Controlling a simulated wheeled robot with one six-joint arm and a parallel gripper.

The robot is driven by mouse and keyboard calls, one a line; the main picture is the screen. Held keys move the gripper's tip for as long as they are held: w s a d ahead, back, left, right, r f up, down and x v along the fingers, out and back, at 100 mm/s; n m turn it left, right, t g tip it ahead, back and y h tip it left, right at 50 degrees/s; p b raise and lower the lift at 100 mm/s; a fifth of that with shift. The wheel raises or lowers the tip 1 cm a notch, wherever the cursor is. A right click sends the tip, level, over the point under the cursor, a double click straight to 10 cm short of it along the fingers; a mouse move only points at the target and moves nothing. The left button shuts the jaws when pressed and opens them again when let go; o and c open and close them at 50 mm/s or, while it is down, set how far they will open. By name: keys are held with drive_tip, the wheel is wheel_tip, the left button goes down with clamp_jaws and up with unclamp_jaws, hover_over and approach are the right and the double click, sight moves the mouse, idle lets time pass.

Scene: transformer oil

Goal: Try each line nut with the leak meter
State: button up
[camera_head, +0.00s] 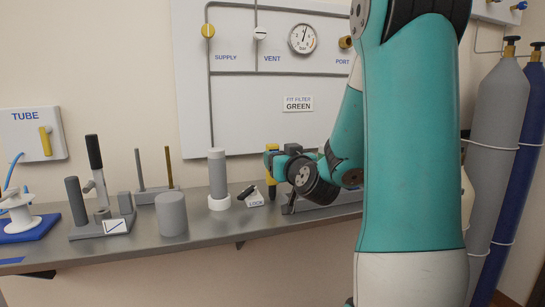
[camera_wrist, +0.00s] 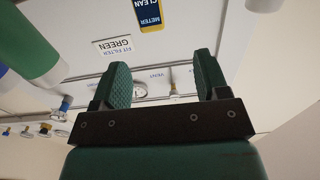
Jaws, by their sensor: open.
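My gripper (camera_wrist: 161,66) is open in the wrist view, with nothing between its two dark green fingers. Beyond the fingertips, at the top edge, is a yellow-edged dark blue piece marked METER CLEAN (camera_wrist: 150,14), partly cut off. In the head view the end of my arm is low over the bench, close beside an upright yellow and black tool (camera_head: 271,188), which may be the leak meter. The wall panel (camera_head: 240,105) carries grey lines with SUPPLY, VENT and PORT labels and a round gauge (camera_head: 302,39). Line nuts cannot be made out clearly.
Gas bottles (camera_head: 497,140) stand at right. My arm hides the panel's right side.

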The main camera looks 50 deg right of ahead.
sight(274, 147)
drive_tip(key=p+x, duration=0.6)
drive_tip(key=p, duration=0.1)
drive_tip(key=shift+w+d+r, duration=0.2)
drive_tip(key=shift+d+r, duration=0.05)
drive_tip(key=shift+d, duration=0.2)
drive_tip(key=shift+w+d+f+h+p, duration=0.2)
drive_tip(key=shift+w+d+h+p, duration=0.1)
drive_tip(key=shift+w+p, duration=0.2)
drive_tip(key=p+x, duration=0.1)
drive_tip(key=p, duration=0.1)
drive_tip(key=p+x, duration=0.2)
drive_tip(key=shift+s+d+r, duration=0.1)
drive_tip(key=shift+d+r, duration=0.05)
drive_tip(key=shift+d, duration=0.15)
drive_tip(key=shift+p+x, duration=0.75)
drive_tip(key=shift+p, duration=0.05)
drive_tip(key=shift+d+f, duration=0.1)
drive_tip(key=shift+f, duration=0.2)
clamp_jaws()
